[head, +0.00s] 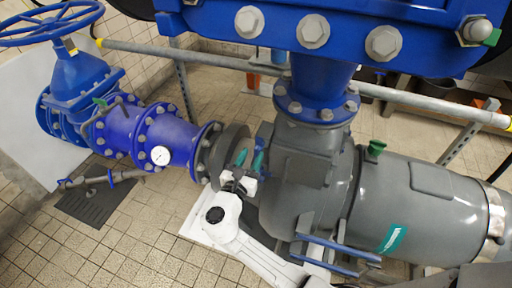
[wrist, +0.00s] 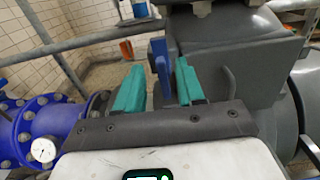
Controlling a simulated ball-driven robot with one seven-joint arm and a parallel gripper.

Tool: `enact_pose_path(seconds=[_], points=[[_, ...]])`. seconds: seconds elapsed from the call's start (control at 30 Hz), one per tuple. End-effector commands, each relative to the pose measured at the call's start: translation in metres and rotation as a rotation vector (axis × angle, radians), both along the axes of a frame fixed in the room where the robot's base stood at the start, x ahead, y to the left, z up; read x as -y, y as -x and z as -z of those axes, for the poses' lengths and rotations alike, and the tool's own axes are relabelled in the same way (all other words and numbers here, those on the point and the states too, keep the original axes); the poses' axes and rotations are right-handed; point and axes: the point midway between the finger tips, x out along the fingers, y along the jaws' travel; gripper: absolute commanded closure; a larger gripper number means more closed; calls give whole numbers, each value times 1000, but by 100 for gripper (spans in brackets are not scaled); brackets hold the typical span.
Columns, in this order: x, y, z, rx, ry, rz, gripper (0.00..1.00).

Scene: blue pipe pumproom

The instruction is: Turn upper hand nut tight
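My gripper (head: 249,160) is beside the grey pump housing (head: 308,165), near the flange at the end of the blue pipe. In the wrist view, its two teal fingers (wrist: 160,84) stand apart. A flat blue upright piece (wrist: 160,66) shows between them, nearer the right finger, with a gap at the left; it may be the hand nut, but I cannot tell for sure. I see no clear contact. A green knob (head: 376,148) sits on top of the grey cylinder, to the right of my gripper.
A blue pipe with a gauge (head: 161,156) and valve handwheel (head: 50,22) lies to the left. A large blue flange with bolts (head: 313,31) hangs above. A grey rail (head: 180,50) runs behind. Blue bars (head: 332,254) stick out low on the pump. Tiled floor (head: 140,218) is open at lower left.

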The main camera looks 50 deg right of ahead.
Motion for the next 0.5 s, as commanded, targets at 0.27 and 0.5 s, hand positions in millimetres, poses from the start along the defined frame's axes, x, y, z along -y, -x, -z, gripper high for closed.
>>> enact_pose_path(seconds=[0.27,0.5], points=[[35,-13,0,1,0,1,62],[42,-15,0,1,-1,0,62]])
